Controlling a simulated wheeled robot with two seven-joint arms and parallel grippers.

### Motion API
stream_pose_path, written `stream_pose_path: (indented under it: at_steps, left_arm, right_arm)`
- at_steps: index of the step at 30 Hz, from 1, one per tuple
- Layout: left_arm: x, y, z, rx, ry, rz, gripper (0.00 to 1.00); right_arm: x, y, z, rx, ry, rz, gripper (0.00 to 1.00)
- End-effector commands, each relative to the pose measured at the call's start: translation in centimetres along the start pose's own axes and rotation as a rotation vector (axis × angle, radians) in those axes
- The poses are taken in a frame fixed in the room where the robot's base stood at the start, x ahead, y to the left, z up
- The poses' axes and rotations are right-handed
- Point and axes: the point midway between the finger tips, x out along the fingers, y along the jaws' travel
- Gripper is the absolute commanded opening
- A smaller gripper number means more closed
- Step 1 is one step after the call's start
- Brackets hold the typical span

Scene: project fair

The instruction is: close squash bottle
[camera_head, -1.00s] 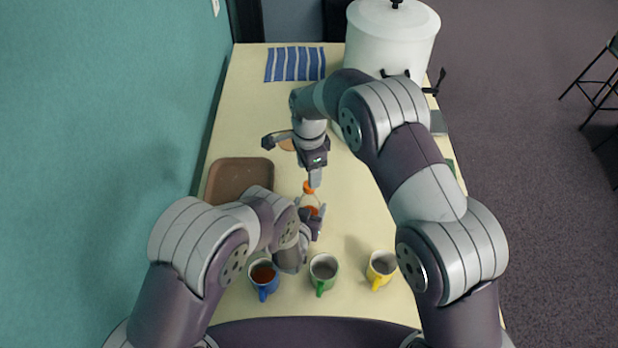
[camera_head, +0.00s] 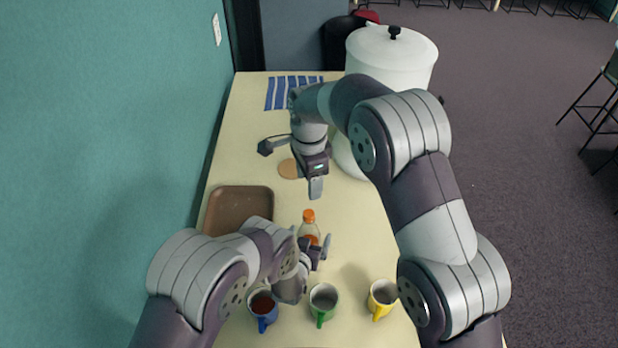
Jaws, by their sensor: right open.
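The squash bottle (camera_head: 309,231) is clear with orange squash in it. It stands upright mid-table, and its orange cap (camera_head: 309,216) sits on its neck. My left gripper (camera_head: 316,248) is low at the bottle, with a finger beside its right side. Its other finger is mostly hidden, so I cannot tell whether it grips the bottle. My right gripper (camera_head: 291,168) is open and empty, its fingers wide apart. It is above and beyond the bottle, and its nearer fingertip is clear of the cap.
Blue (camera_head: 263,307), green (camera_head: 323,302) and yellow (camera_head: 381,297) mugs stand along the near side. A brown tray (camera_head: 239,207) lies at left. A round cork mat (camera_head: 288,169), striped cloth (camera_head: 290,91) and big white pot (camera_head: 391,58) are farther back.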

Motion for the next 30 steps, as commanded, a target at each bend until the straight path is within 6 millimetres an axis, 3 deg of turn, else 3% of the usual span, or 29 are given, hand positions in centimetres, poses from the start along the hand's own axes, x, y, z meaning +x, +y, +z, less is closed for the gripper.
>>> stream_pose_path:
  at_steps: [7, 15, 21, 30]
  left_arm:
    - [-1.7, 0.1, 0.0, 0.001, 0.001, 0.001, 1.00]
    - [-8.0, 0.1, 0.2, 0.001, 0.000, 0.002, 1.00]
    - [-11.4, 0.1, 0.1, 0.000, -0.001, 0.002, 1.00]
    - [-12.7, 0.0, 0.0, 0.000, -0.001, 0.000, 1.00]
  right_arm:
    - [0.5, 0.0, 0.0, 0.000, 0.000, 0.000, 0.61]
    - [1.9, 0.0, 0.0, 0.000, 0.000, 0.000, 0.61]
    - [2.4, 0.0, 0.0, 0.000, 0.000, 0.000, 0.61]
    - [2.5, 0.0, 0.0, 0.000, 0.000, 0.000, 0.61]
